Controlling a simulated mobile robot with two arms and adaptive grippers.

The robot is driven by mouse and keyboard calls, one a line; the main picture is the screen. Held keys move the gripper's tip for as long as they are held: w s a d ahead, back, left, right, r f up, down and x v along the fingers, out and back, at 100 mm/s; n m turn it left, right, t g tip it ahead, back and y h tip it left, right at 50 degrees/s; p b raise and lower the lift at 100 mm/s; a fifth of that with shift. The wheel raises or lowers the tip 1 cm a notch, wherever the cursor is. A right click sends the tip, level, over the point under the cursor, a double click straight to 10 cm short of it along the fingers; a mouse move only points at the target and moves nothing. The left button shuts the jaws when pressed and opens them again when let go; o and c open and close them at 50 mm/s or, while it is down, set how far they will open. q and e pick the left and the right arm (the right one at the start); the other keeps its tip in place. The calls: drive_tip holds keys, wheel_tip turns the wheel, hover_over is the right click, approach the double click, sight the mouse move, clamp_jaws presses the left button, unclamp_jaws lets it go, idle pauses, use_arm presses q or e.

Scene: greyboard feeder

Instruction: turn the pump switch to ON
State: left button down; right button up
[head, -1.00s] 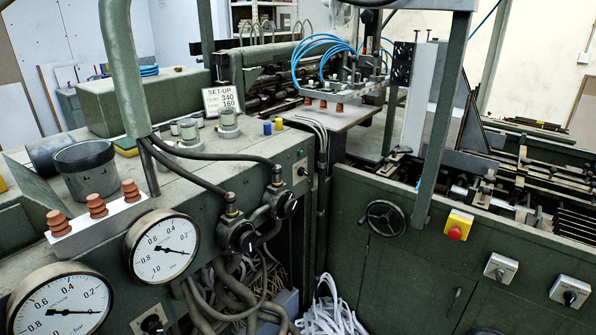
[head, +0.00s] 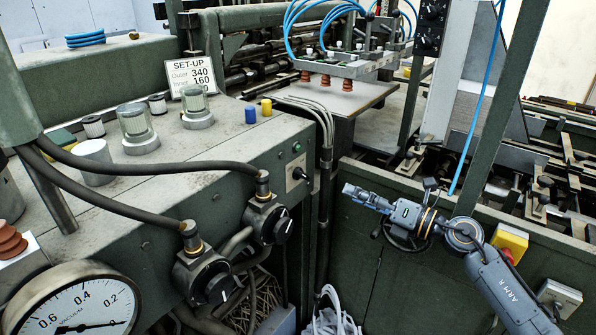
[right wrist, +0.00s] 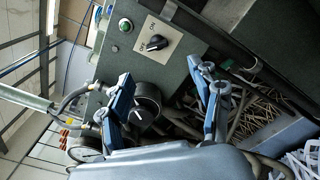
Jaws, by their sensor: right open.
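The pump switch (head: 299,173) is a dark rotary knob on a pale plate, on the end face of the green cabinet below a small green lamp. My left gripper is not in view.
Two black rotary valves (head: 268,219) with hoses stick out of the cabinet left of the switch. Vertical pipes (head: 325,195) run down the corner beside it. A handwheel (head: 405,230) and a yellow box with a red button (head: 507,243) are on the right panel.

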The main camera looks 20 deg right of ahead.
sight(301, 175)
drive_tip(key=p+x, duration=0.3)
drive_tip(key=x, duration=1)
drive_tip(key=shift+s+a+r, duration=0.2)
drive_tip(key=shift+c, duration=0.4)
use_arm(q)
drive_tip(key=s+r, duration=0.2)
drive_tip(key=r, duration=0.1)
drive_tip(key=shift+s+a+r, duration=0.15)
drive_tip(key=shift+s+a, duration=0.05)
use_arm(e)
drive_tip(key=c, duration=1.1)
